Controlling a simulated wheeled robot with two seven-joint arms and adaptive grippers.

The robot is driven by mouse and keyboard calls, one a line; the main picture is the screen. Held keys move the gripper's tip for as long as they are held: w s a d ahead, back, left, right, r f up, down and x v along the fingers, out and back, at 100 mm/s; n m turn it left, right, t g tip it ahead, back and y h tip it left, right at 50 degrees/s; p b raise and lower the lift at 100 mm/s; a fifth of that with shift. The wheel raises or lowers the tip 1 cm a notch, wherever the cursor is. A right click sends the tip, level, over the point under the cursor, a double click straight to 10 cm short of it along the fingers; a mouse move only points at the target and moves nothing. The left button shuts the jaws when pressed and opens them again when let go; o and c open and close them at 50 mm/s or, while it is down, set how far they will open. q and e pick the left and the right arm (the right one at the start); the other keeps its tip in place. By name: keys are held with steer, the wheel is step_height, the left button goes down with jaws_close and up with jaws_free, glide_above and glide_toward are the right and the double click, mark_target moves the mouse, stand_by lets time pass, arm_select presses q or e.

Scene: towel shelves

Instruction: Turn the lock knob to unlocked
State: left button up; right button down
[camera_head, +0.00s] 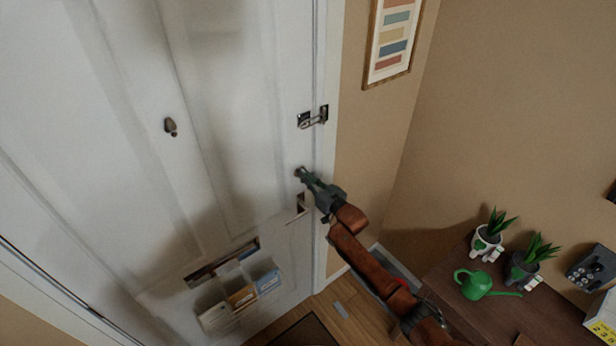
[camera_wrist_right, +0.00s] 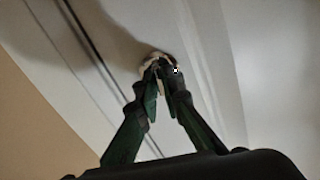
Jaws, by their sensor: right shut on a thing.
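The lock knob (camera_head: 299,171) is a small metal piece on the white door (camera_head: 235,100), near its right edge, below a chain latch. My right gripper (camera_head: 305,175) reaches it from the lower right and is shut on it. In the right wrist view, the green fingers (camera_wrist_right: 162,80) close together at the knob (camera_wrist_right: 157,58), whose pale metal rim shows around the fingertips. The fingers hide much of the knob, so I cannot tell which way it is turned. My left gripper is not in view.
The chain latch (camera_head: 313,118) sits above the knob, and a door handle (camera_head: 299,208) just below. Letters (camera_head: 240,296) hang in a holder low on the door. A wooden cabinet (camera_head: 470,311) at the right bears plants and a green watering can (camera_head: 478,284).

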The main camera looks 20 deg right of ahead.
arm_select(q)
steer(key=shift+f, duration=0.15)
arm_select(e)
steer(key=shift+f+n, duration=0.35)
steer(key=shift+n, duration=0.35)
steer(key=shift+d+n, duration=0.1)
steer(key=shift+n, duration=0.2)
steer(key=c, duration=2.3)
jaws_free()
steer(key=shift+c, duration=0.2)
steer(key=shift+o, duration=1.3)
steer(key=shift+w+d, duration=0.1)
steer(key=shift+d, duration=0.1)
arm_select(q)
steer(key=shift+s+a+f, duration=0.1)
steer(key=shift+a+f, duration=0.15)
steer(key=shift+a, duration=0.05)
arm_select(e)
steer(key=v, duration=1.2)
steer(key=shift+r, duration=0.1)
